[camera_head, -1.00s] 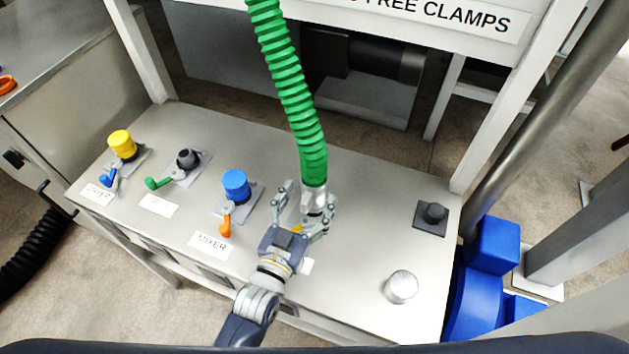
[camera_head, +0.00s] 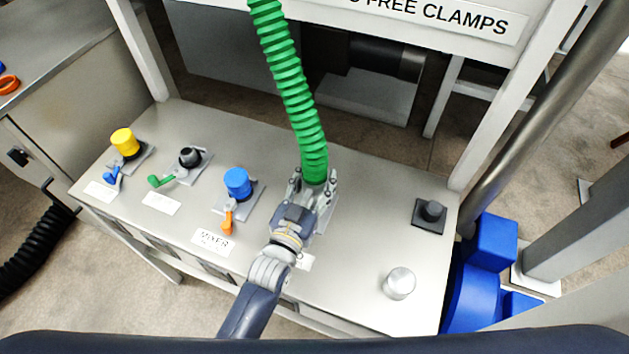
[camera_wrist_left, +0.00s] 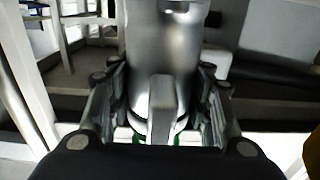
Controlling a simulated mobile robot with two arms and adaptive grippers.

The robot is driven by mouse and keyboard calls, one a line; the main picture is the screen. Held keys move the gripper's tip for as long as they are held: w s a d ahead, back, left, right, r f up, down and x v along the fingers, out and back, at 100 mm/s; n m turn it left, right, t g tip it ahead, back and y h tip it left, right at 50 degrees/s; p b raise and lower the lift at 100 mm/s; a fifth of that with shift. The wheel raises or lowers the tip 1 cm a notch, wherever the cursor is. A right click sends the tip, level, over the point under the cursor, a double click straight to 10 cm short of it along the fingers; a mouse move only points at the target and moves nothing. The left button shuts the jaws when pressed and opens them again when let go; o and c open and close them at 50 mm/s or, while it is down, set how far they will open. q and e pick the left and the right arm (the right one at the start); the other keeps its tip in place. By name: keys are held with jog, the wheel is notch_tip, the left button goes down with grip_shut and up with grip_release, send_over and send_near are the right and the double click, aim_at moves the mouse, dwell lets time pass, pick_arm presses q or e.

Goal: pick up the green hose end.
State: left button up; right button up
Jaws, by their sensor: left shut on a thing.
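The green hose (camera_head: 290,85) is a ribbed tube that hangs from above down to the metal table. My left gripper (camera_head: 312,192) is shut on its lower end, just above the tabletop. In the left wrist view the hose's grey metal end fitting (camera_wrist_left: 165,70) stands between the fingers of my left gripper (camera_wrist_left: 155,105), with a lever-like piece at its front. A bit of green shows low behind it. In the head view my gripper hides most of this fitting. My right gripper does not show.
The metal table (camera_head: 350,230) bears a yellow cap (camera_head: 125,141), a dark port (camera_head: 190,157) with a green lever, a blue cap (camera_head: 237,184) with an orange lever, a dark knob (camera_head: 432,212) and a silver knob (camera_head: 399,283). White frame posts (camera_head: 500,100) rise behind.

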aim_at(316, 170)
pick_arm(q)
jog(key=shift+r, duration=0.1)
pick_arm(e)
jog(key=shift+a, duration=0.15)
pick_arm(q)
jog(key=shift+w+r, duration=0.1)
jog(key=shift+r, duration=0.45)
notch_tip(316, 170, up, 2)
jog(key=shift+r, duration=0.1)
jog(key=b+v, duration=0.1)
jog(key=v, duration=0.4)
jog(key=a+r+b+v, duration=0.1)
jog(key=v, duration=0.4)
jog(key=w+a+b+v, duration=0.1)
jog(key=v, duration=0.5)
jog(key=shift+r, duration=0.3)
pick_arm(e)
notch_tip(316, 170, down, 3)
pick_arm(q)
jog(key=shift+r, duration=0.15)
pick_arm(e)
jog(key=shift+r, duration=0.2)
pick_arm(q)
jog(key=shift+r+p, duration=0.6)
jog(key=shift+p, duration=0.4)
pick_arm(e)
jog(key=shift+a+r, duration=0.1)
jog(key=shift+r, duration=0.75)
